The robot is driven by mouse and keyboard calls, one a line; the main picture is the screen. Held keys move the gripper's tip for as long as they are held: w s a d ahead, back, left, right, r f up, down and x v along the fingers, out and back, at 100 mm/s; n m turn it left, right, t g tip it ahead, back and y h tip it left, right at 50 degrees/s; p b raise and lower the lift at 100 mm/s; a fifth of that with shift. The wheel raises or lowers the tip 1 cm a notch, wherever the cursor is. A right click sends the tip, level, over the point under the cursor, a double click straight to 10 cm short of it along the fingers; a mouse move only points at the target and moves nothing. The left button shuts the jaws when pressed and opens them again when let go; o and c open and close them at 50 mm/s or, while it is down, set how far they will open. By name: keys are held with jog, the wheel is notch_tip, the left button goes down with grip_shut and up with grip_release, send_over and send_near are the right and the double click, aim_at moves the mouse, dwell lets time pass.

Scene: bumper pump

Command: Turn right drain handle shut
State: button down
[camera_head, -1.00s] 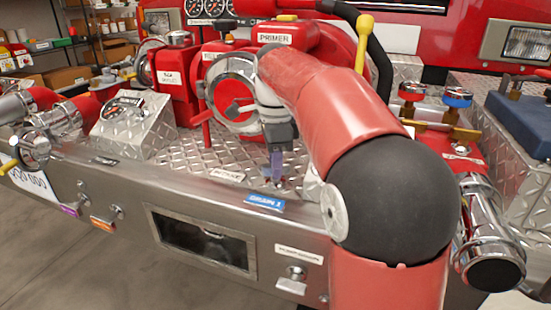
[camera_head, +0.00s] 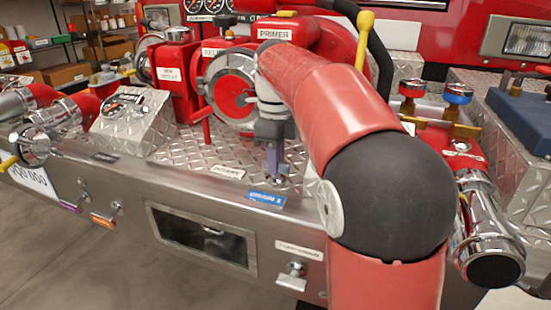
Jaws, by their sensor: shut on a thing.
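My gripper (camera_head: 277,163) reaches down to the front edge of the diamond-plate deck. Its fingers are shut on a small metal drain handle (camera_head: 279,181) just behind a blue label (camera_head: 266,197). The fingers hide most of this handle, so its exact angle cannot be read. My red arm and its dark joint cover much of the area to the right.
Two small handles with purple (camera_head: 71,207) and orange (camera_head: 103,220) tags sit on the front panel at left. A dark window (camera_head: 200,237) and a chrome knob (camera_head: 294,270) are below my gripper. A red primer unit (camera_head: 284,30) stands behind.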

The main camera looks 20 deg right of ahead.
dwell(0.3)
jog(key=c, duration=1.5)
grip_release()
